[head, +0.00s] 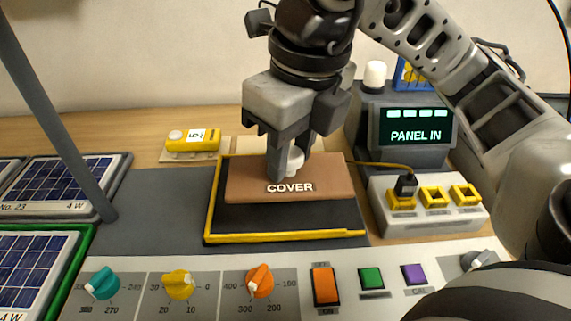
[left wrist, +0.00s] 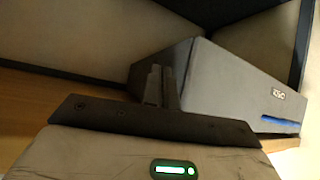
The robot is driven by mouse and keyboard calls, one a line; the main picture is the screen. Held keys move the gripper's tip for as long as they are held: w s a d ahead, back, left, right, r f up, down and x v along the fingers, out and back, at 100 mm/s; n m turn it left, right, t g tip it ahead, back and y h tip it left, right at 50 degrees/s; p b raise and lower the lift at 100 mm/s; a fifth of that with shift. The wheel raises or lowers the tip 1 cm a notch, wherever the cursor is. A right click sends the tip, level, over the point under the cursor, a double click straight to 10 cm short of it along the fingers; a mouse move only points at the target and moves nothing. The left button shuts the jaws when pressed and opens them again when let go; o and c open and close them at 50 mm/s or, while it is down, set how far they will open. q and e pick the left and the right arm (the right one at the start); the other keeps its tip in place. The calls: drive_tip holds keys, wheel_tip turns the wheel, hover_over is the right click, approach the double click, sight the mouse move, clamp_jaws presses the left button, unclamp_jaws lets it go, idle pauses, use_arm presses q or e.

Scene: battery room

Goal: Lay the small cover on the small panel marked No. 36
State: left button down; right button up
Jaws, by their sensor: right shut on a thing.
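The small cover (head: 245,185) is a flat brown plate lettered COVER, with a pale knob on top. My right gripper (head: 289,165) is shut on that knob and holds the cover over the black bed of a yellow-edged frame (head: 290,237). I cannot tell whether the cover touches what is below it. No panel marked No. 36 can be read; anything under the cover is hidden. My left gripper (left wrist: 163,85) shows only in the left wrist view, its fingers together and empty.
Solar panels stand at the left, one marked No. 23 (head: 55,185) and one in a green frame (head: 35,265). A PANEL IN display (head: 415,127), a socket block (head: 430,212) and a yellow meter (head: 190,141) surround the frame. Knobs and buttons line the front console (head: 215,285).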

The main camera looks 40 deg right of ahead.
drive_tip(key=w+d+f, duration=0.2)
drive_tip(key=w, duration=0.1)
drive_tip(key=w+d+f, duration=0.1)
drive_tip(key=w+f, duration=0.2)
drive_tip(key=w+d+f+b, duration=0.1)
drive_tip(key=w+d+f, duration=0.1)
drive_tip(key=w, duration=0.1)
drive_tip(key=shift+d+f, duration=0.35)
drive_tip(key=shift+f, duration=0.05)
drive_tip(key=shift+w+d+f, duration=0.1)
drive_tip(key=shift+w+f, duration=0.05)
drive_tip(key=f, duration=0.3)
drive_tip(key=shift+w+d+f+p, duration=0.15)
drive_tip(key=shift+w+d+p, duration=0.05)
drive_tip(key=shift+w+p, duration=0.1)
drive_tip(key=shift+f, duration=0.5)
drive_tip(key=o, duration=1)
use_arm(q)
drive_tip(key=shift+d+f, duration=0.15)
